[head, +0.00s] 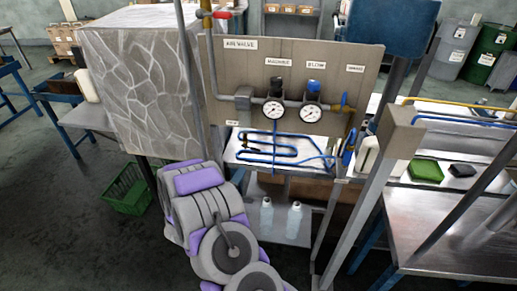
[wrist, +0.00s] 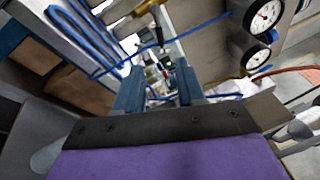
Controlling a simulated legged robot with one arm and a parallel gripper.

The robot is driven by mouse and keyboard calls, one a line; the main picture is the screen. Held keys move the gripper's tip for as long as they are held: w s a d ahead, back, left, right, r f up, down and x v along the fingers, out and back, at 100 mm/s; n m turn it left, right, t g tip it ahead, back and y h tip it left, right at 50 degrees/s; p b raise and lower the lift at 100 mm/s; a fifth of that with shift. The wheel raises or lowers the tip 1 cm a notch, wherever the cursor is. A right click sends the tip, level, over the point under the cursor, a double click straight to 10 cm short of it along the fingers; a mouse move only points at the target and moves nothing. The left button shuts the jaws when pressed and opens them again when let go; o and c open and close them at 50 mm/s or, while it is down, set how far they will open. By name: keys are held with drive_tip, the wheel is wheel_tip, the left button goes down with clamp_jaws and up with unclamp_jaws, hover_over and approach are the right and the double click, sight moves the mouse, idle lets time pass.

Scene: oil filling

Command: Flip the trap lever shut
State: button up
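My gripper (wrist: 158,92) shows in the wrist view with its two blue-grey fingers apart and nothing clearly held between them. In the head view my arm covers the lower middle and I cannot make out the fingers. No part is labelled as the trap lever. A small valve with a blue lever (head: 345,101) sits at the right edge of the air valve panel (head: 240,70). Small fittings, one with a red part (wrist: 165,62), show beyond the fingers; I cannot tell whether one is the trap lever or touches the gripper.
Two pressure gauges (head: 274,110) are on the panel, also in the wrist view (wrist: 264,17). Coiled blue hose (head: 270,150) lies below them. A red-handled valve (head: 221,15) is on the upper pipe. Bottles (head: 294,217) stand on the lower shelf. A green basket (head: 127,190) is on the floor.

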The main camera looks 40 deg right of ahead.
sight(251, 148)
drive_tip(key=b+x, duration=0.2)
drive_tip(key=x, duration=1.4)
clamp_jaws()
